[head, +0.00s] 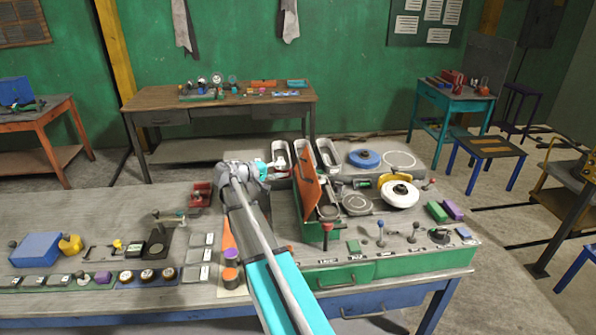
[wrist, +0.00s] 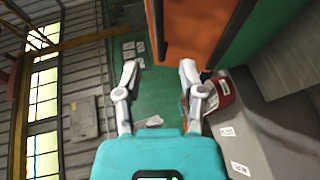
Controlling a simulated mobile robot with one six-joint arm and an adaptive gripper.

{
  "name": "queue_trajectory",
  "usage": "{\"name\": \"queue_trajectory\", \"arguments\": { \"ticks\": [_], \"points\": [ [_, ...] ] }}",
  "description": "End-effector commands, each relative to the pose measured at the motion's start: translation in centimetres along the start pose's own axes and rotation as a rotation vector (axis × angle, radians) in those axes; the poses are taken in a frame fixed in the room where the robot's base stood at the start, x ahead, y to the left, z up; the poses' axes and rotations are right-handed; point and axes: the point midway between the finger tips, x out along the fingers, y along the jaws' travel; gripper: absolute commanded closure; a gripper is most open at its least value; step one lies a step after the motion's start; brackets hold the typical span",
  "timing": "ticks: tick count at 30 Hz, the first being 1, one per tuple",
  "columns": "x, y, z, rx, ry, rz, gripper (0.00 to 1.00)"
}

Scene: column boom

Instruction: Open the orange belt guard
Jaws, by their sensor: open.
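The orange belt guard (head: 307,184) stands steeply on edge on the bench panel, behind a red-knobbed lever. I cannot tell its exact hinge angle. In the wrist view its orange face (wrist: 192,35) fills the top middle, with a dark bar along its left side and a green surface to its right. My gripper (head: 277,164) is just left of the guard's far end. In the wrist view my gripper (wrist: 159,76) has its two fingers spread apart with nothing between them. The fingertips appear close to the guard's lower edge, and I cannot tell whether they touch it.
White-rimmed trays (head: 328,155) stand behind the guard. A blue disc (head: 364,158) and a white wheel (head: 399,194) lie to its right. Several levers stand in front, including a red-knobbed lever (head: 327,228). A red bin (head: 201,194) is left of my arm.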

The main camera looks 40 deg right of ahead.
Motion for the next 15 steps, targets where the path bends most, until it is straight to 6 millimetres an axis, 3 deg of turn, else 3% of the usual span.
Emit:
{"name": "queue_trajectory", "arguments": {
  "ticks": [9, 15],
  "points": [
    [5.1, -0.1, 0.0, 0.0, -0.002, 0.0, 0.49],
    [7.3, -0.1, 0.0, 0.0, -0.002, 0.0, 0.49]
  ]
}}
